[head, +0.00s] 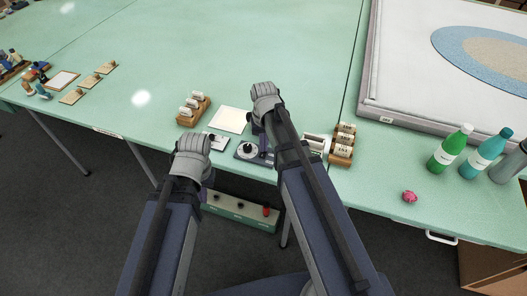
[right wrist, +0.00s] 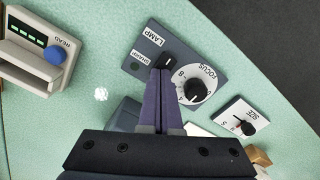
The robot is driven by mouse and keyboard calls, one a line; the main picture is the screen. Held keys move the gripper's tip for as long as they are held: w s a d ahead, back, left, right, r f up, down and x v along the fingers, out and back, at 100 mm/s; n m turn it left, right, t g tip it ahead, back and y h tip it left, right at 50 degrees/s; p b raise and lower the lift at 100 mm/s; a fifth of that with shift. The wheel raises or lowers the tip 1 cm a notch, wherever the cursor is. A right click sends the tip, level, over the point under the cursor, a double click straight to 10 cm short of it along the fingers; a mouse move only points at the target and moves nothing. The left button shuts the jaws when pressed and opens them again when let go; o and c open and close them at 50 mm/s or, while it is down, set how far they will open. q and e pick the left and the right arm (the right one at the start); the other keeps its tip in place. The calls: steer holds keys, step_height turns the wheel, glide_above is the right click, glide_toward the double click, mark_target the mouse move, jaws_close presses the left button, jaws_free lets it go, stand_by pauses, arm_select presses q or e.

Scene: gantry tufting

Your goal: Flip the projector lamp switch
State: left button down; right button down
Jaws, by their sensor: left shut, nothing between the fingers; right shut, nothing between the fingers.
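The projector control panel (right wrist: 180,70) is dark grey, with a LAMP label, a small black lamp switch (right wrist: 168,62), a SHARP indicator and a FOCUS dial with a black knob (right wrist: 194,90). The panel also shows in the head view (head: 243,153), partly behind my right arm. My right gripper (right wrist: 160,73) is shut and empty, its purple fingertips right beside the lamp switch; I cannot tell whether they touch it. In the head view my right gripper (head: 258,128) points down at the panel. My left gripper (head: 205,180) is shut and empty near the table's front edge.
Labelled blocks (head: 343,144) stand right, a wooden rack (head: 193,108) left. Bottles (head: 450,147) and a pink lump (head: 409,197) are farther right.

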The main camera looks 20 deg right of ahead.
step_height(320, 180, up, 7)
steer(key=p, duration=0.6)
steer(key=shift+f, duration=0.1)
steer(key=s+a+n+h, duration=0.1)
steer(key=s+a+n, duration=0.3)
steer(key=s+a, duration=0.6)
steer(key=s, duration=0.4)
steer(key=shift+s+a+n, duration=0.15)
steer(key=shift+a+n, duration=0.1)
steer(key=shift+n, duration=0.05)
